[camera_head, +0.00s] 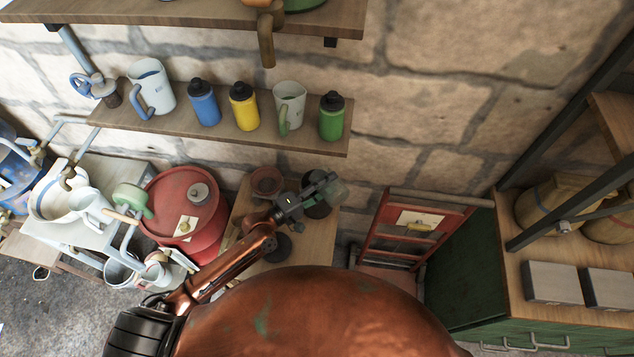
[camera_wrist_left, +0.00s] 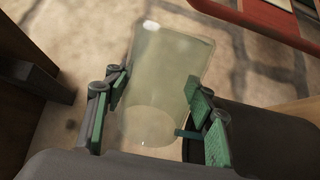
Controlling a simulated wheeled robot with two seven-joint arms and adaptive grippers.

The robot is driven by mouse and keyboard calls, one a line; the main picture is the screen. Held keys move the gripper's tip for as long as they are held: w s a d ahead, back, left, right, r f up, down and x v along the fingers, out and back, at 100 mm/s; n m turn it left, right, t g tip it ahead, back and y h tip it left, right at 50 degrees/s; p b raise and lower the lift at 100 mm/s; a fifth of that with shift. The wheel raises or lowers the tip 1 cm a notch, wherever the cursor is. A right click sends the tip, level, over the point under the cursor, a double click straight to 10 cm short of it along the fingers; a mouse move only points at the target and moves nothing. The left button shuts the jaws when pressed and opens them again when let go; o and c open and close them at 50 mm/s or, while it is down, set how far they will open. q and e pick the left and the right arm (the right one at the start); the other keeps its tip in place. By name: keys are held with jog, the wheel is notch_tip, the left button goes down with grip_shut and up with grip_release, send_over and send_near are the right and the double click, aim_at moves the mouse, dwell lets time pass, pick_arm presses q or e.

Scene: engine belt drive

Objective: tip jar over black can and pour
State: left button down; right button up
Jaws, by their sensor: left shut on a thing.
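My left gripper (camera_head: 318,187) reaches from the lower left over the small wooden table and is shut on a clear, greenish jar (camera_head: 334,193). In the left wrist view, the jar (camera_wrist_left: 165,80) sits between the green-padded fingers (camera_wrist_left: 155,125). The jar looks tilted, and I cannot make out any contents. A black can (camera_head: 317,209) stands on the table below the jar and fingers, partly hidden by them. I cannot tell whether jar and can touch. My right gripper is not in view.
The wooden table (camera_head: 300,258) also holds a reddish-brown can (camera_head: 266,182) and a dark round item (camera_head: 277,248). A shelf (camera_head: 215,134) with mugs and bottles hangs behind.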

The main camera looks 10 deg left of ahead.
pick_arm(q)
jog(key=shift+w+r+n, duration=0.1)
jog(key=shift+r+n, duration=0.1)
jog(key=shift+n, duration=0.1)
